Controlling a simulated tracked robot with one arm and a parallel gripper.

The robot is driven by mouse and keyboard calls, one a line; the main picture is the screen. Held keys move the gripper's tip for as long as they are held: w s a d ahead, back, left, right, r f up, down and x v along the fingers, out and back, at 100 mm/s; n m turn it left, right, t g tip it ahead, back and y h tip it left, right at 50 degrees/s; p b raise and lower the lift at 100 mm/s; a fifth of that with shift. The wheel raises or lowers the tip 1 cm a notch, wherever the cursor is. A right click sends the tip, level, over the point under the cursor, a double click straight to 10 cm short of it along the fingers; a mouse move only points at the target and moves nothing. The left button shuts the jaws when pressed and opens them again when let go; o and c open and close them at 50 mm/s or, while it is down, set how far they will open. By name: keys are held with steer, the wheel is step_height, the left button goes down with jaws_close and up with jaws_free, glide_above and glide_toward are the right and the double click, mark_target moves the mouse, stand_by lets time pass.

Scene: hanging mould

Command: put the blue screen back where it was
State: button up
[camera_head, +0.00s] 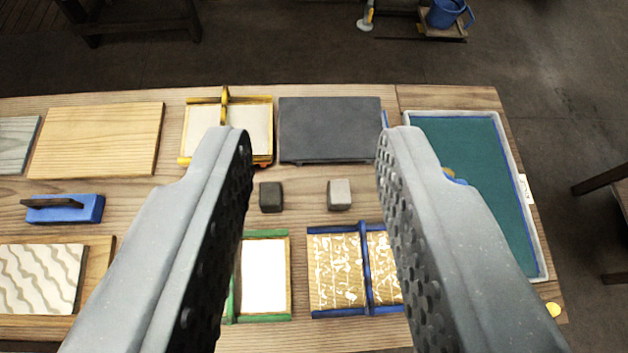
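The blue screen (336,272), a wooden-looking mesh with blue edges and a blue bar across it, lies on the table at lower middle right. Pale blotches cover its mesh, and its right side is partly hidden by my right finger. My gripper (312,150) is open and empty, its two fingers reaching in over the table. The blue screen shows in the gap between them, nearer the right finger.
A yellow screen (200,130), a dark grey slab (330,125) and a teal-filled tray (546,262) lie along the back and right. A green-edged screen (264,275) lies left of the blue one. Dark (271,197) and light (339,194) small blocks sit mid-table.

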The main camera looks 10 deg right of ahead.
steer(key=s+a+r+t, duration=0.3)
steer(key=s+r, duration=0.4)
steer(key=r, duration=0.3)
steer(key=shift+s+a+r+y, duration=0.15)
steer(key=shift+s+r+y, duration=0.15)
steer(key=shift+r, duration=0.05)
